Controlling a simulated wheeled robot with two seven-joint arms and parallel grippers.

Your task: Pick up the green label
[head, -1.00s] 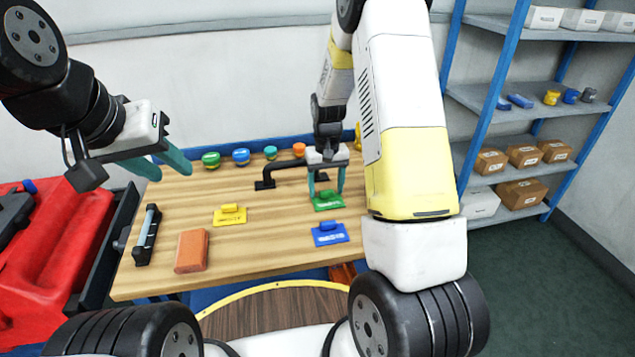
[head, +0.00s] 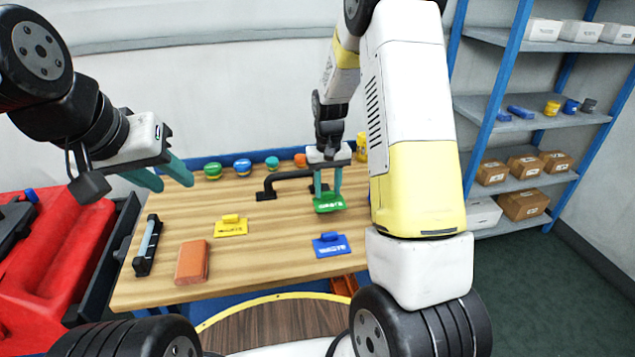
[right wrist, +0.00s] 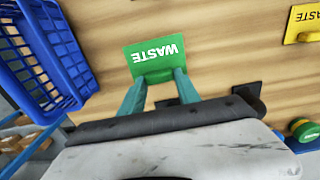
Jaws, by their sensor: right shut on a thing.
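The green label (head: 329,203) is a small plate with a raised grip, above the right part of the wooden table (head: 280,235) in the head view. In the right wrist view the label (right wrist: 154,54) reads "WASTE". My right gripper (head: 328,190) is shut on the label's grip; the fingers (right wrist: 161,88) come in from below in the wrist view. The label looks tilted and lifted a little off the table. My left gripper (head: 172,175) is open and empty, above the table's left back area.
A blue label (head: 331,245) and a yellow label (head: 230,226) lie on the table. A black handle (head: 285,181) stands behind. An orange block (head: 192,262) and a black tool (head: 147,245) lie left. A blue basket (right wrist: 45,55) shows in the wrist view. Shelves (head: 535,125) stand right.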

